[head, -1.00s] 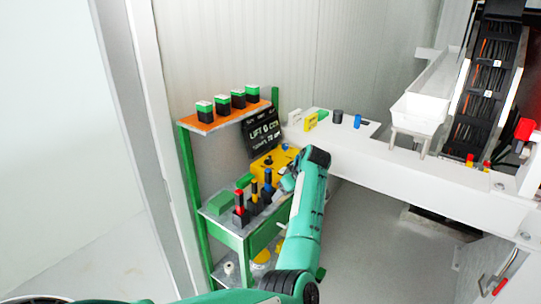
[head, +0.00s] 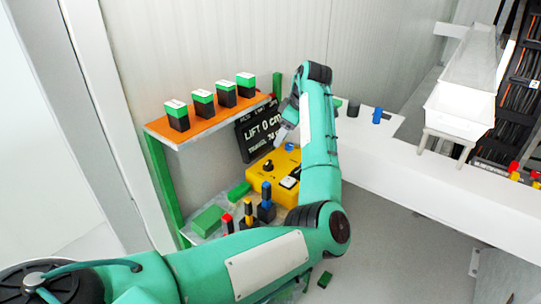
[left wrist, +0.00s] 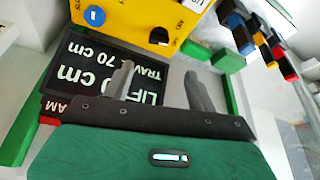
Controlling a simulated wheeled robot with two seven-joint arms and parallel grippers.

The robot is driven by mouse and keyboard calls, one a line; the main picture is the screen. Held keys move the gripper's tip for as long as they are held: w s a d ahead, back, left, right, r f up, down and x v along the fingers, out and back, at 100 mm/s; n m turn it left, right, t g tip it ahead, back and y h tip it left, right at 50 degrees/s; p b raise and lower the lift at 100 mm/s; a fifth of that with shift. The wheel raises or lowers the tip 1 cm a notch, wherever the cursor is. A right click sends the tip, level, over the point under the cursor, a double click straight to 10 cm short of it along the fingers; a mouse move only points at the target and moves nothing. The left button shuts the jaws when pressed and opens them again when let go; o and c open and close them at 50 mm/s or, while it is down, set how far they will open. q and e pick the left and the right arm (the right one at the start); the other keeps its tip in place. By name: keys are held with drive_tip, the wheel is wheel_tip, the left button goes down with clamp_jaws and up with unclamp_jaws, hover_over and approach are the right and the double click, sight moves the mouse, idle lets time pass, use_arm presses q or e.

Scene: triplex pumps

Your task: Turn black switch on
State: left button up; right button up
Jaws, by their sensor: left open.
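A yellow control box (head: 287,165) sits on the green shelf unit, below the dark display board (head: 250,135). A round black knob (head: 267,166) is on its top, with a blue button and a white-and-black rocker (head: 290,182) nearby; I cannot tell its setting. In the left wrist view the yellow box (left wrist: 135,15) is at the top, with the black knob (left wrist: 158,36) near its edge. My left gripper (left wrist: 160,85) is open and empty, in front of the display board, apart from the box. In the head view it (head: 283,130) is up beside the board, partly hidden by my arm.
Green-and-black blocks stand on the orange upper shelf (head: 190,130). Red, yellow and blue-topped switches (head: 266,205) and green blocks (head: 208,220) are on the lower shelf. A white counter (head: 420,165) extends right, with a white hopper (head: 460,105).

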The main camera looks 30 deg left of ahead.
sight(268, 162)
use_arm(q)
drive_tip(key=x, duration=0.3)
drive_tip(key=p+x, duration=0.1)
drive_tip(key=x, duration=0.2)
drive_tip(key=shift+w+a, duration=0.15)
drive_tip(key=shift+a, duration=0.05)
drive_tip(key=p+x, duration=0.1)
drive_tip(key=x, duration=0.4)
drive_tip(key=shift+a+f, duration=0.1)
drive_tip(key=shift+f, duration=0.25)
drive_tip(key=shift+a+f, duration=0.1)
drive_tip(key=shift+f, duration=0.1)
drive_tip(key=c, duration=1)
use_arm(e)
drive_tip(key=shift+s+d+r, duration=0.1)
drive_tip(key=shift+s+r, duration=0.15)
drive_tip(key=shift+r, duration=0.25)
drive_tip(key=shift+s+d+r, duration=0.1)
drive_tip(key=shift+s+r, duration=0.1)
drive_tip(key=shift+r, duration=0.3)
